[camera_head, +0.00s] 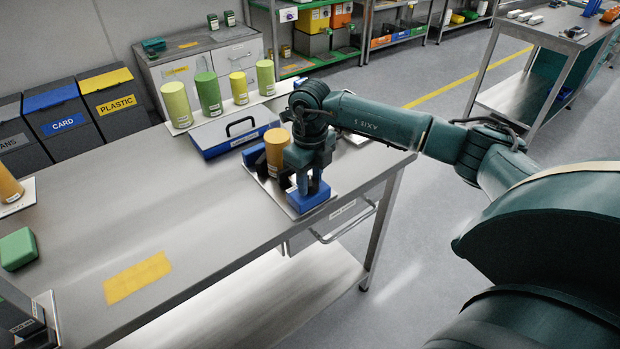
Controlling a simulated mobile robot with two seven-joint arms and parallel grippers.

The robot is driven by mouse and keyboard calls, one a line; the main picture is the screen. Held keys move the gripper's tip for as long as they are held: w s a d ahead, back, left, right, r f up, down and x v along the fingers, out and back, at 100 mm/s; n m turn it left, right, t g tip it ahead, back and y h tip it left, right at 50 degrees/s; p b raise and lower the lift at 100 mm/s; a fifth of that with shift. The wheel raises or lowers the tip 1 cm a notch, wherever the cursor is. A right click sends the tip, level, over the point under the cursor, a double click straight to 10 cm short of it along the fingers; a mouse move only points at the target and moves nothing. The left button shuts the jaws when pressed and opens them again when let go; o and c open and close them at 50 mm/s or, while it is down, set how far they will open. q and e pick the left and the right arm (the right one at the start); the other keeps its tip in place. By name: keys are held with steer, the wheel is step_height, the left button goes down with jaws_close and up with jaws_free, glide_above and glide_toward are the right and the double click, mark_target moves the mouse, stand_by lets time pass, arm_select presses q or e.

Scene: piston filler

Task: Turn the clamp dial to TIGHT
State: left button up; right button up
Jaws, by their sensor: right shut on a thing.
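My right gripper (307,187) reaches down from the right over the clamp fixture near the table's right end. It is shut at the blue clamp block (318,202), on what seems to be the clamp dial. The fingers hide the dial, and its marks and setting cannot be read. An orange cylinder (275,145) stands upright on the fixture's plate, just left of the gripper. The plate's light metal edge (262,184) shows at its left. My left gripper is out of view.
The steel table (200,215) is mostly clear, with a yellow patch (138,277) at the front. A green block (18,249) lies at the left. Several green and yellow cylinders stand on a rack behind, above a blue-fronted case (215,141). Bins (62,118) stand beyond.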

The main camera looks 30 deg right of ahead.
mark_target(310, 182)
steer(key=shift+m, duration=1.1)
steer(key=o, duration=1)
steer(key=shift+c, duration=0.2)
step_height(310, 182, up, 13)
steer(key=b, duration=0.1)
steer(key=shift+r, duration=0.1)
